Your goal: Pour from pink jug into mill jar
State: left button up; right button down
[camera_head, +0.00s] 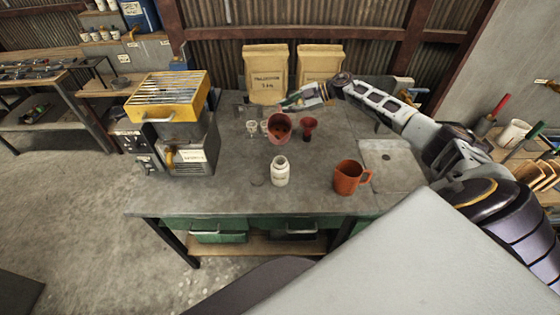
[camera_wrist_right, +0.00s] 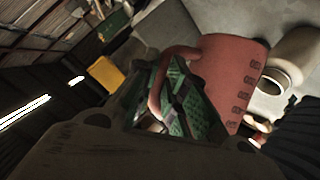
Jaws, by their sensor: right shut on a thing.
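The pink jug (camera_head: 279,139) is held above the table, behind and above the white mill jar (camera_head: 280,174). It looks tilted, with its mouth towards the front. My right gripper (camera_head: 301,99) is shut on its handle from behind. In the right wrist view, the green fingers of my right gripper (camera_wrist_right: 185,95) close around the handle of the pink jug (camera_wrist_right: 228,75). The white jar (camera_wrist_right: 297,50) shows beside the jug there. The mill jar stands upright and open on the table. I see no stream between them, and the jug's contents are unclear. My left gripper is not in view.
An orange-red jug (camera_head: 347,179) stands right of the jar. A red funnel-like cup (camera_head: 308,128) and small glasses (camera_head: 252,126) stand behind. A yellow-topped machine (camera_head: 170,97) is on the left, and two paper sacks (camera_head: 266,70) at the back. The table's front left is clear.

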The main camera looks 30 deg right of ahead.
aim_at(281, 113)
jog(key=shift+s+a+r+n+t, duration=0.25)
jog(key=shift+s+r+n+t, duration=0.15)
jog(key=shift+r+n+t, duration=0.35)
dwell(1.2)
jog(key=shift+s+a+r+n+t+h+b, duration=0.2)
jog(key=shift+s+n+t+h+b, duration=0.1)
jog(key=shift+n, duration=0.15)
jog(key=shift+s+a+r+n+t+h+b, duration=0.1)
jog(key=shift+s+a+n+t+h+b, duration=0.1)
jog(key=shift+s+n+t, duration=0.15)
dwell(1.2)
jog(key=shift+s+a+n+t+b, duration=0.4)
jog(key=shift+s+a+n+b, duration=0.1)
jog(key=shift+s+n+b, duration=0.35)
dwell(1.1)
jog(key=shift+s+a+f+n+t, duration=0.1)
jog(key=shift+s+a+n+t, duration=0.2)
jog(key=shift+s+n, duration=0.15)
dwell(0.7)
jog(key=shift+s+a+f+n+t, duration=0.2)
jog(key=shift+s+a+n+t, duration=0.1)
jog(key=shift+s+n, duration=0.05)
dwell(0.6)
